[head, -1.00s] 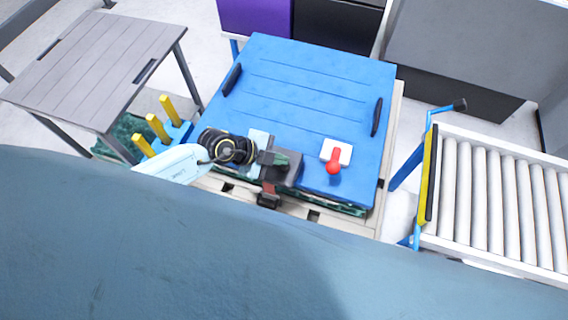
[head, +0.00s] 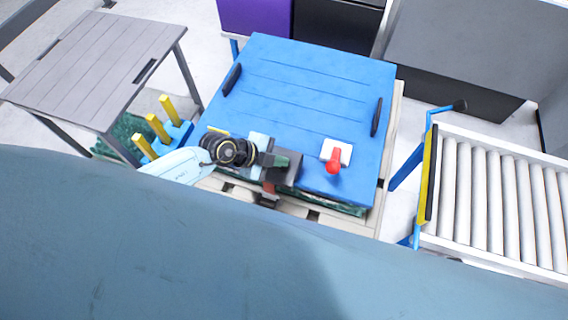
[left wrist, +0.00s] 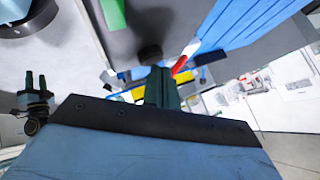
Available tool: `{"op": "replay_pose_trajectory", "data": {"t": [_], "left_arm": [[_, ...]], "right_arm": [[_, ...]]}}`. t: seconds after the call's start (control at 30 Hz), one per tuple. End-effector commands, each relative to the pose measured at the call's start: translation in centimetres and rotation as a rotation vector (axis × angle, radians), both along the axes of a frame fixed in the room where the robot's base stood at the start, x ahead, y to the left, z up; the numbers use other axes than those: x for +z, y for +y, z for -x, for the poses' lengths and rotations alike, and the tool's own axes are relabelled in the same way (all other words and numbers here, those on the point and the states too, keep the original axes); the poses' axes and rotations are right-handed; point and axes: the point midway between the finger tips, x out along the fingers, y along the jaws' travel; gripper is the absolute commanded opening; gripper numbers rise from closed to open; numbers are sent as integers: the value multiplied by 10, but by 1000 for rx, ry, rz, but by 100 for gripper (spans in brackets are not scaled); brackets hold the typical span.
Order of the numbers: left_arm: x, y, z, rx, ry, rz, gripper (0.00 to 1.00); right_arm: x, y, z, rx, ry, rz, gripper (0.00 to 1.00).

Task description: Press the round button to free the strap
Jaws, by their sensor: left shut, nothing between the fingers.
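A grey block (head: 287,174) sits at the front edge of the blue lid (head: 310,85). My left gripper (head: 281,161) is shut and empty, with its dark green fingers over this block. In the left wrist view the shut fingers (left wrist: 161,88) point at a dark round knob (left wrist: 150,53), which looks like the round button. I cannot tell whether they touch. A dark reddish strap piece (head: 269,187) shows below the block, partly hidden. My right gripper (left wrist: 36,82) shows only in the left wrist view, with two fingers apart.
A red lever (head: 333,165) on a white base (head: 345,152) stands right of the block. The lid has two black handles. Yellow pegs (head: 157,127) stand to the left, near a grey table (head: 95,60). A roller conveyor (head: 495,200) is at the right.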

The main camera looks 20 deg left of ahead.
Motion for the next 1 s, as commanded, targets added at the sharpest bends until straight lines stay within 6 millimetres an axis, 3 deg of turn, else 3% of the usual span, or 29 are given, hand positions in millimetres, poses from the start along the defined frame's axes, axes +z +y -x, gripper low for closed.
{"op": "replay_pose_trajectory", "data": {"t": [1.0], "left_arm": [[-10,0,1,0,1,0,0]], "right_arm": [[-3,0,0,0,0,-1,36]]}}
